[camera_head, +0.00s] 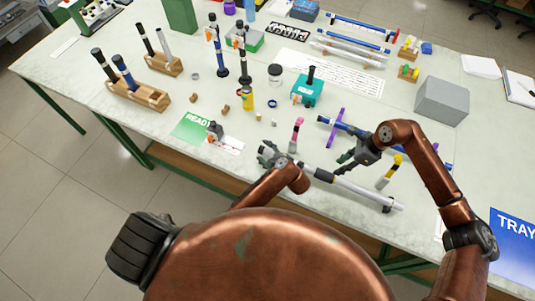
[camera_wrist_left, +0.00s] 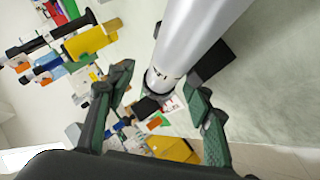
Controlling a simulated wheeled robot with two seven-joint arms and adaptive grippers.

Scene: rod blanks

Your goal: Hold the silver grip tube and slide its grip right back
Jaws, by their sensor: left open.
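The silver grip tube (camera_head: 354,188) lies slanting near the front edge of the table, with a black grip (camera_head: 323,175) around it left of its middle. My left gripper (camera_head: 271,157) is at the tube's left end. In the left wrist view, the silver tube (camera_wrist_left: 195,40) comes down from the top, and its end shows between the spread fingers of my left gripper (camera_wrist_left: 158,108). The fingers are open and appear apart from the tube. My right gripper (camera_head: 346,162) is over the table behind the tube, with its fingers apart and nothing seen between them.
A blue rod with a purple stand (camera_head: 336,128) lies behind my right gripper. A pink-topped marker (camera_head: 296,135) and a yellow-black one (camera_head: 390,172) stand near the tube. A green READY card (camera_head: 192,127) is left. A grey box (camera_head: 442,101) stands right.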

